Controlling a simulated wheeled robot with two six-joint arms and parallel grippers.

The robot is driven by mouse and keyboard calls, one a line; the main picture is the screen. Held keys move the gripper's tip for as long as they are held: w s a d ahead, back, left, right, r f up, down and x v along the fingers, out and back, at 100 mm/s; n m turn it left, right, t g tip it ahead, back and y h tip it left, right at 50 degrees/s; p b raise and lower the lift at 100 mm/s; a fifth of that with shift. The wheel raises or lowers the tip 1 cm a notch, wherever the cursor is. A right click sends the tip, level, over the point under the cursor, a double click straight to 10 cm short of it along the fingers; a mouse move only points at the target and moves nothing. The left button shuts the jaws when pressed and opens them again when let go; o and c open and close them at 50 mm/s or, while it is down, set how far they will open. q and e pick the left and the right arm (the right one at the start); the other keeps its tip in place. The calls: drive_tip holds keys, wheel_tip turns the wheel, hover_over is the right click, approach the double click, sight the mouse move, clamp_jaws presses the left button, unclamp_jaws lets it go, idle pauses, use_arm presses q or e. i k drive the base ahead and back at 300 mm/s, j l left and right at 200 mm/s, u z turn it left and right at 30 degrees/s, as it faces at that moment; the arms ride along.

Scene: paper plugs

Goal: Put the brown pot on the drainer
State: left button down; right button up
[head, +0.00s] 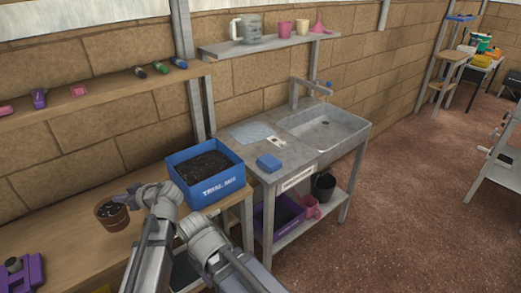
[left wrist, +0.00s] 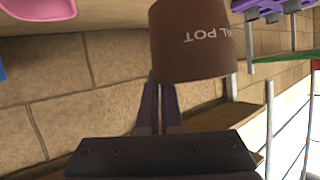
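The brown pot (head: 111,216), with dark soil in it, is at the left over the wooden bench. I cannot tell whether it touches the bench. In the left wrist view the pot (left wrist: 193,40) shows large, with pale lettering upside down. My left gripper (head: 123,198) is at the pot's rim, its fingers (left wrist: 160,98) close together and seemingly closed on the wall; the tips are hidden behind the pot. The grey drainer (head: 297,153) is the flat top left of the sink basin, holding a pale blue sheet, a small card and a blue sponge (head: 269,162). My right gripper is not in view.
A blue box of soil (head: 205,190) stands on the bench between pot and drainer. A shelf (head: 265,43) with a jug and cups hangs above the drainer. A tap (head: 310,88) rises behind the basin (head: 325,128). Part of the drainer's right side is bare.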

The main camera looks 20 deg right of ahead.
sight(292, 152)
drive_tip(key=k, duration=0.55)
drive_tip(key=z, duration=1.4)
drive_tip(key=i+j+z, duration=0.25)
drive_tip(key=z, duration=0.15)
drive_tip(key=i+j, duration=1)
drive_tip(key=j, duration=0.15)
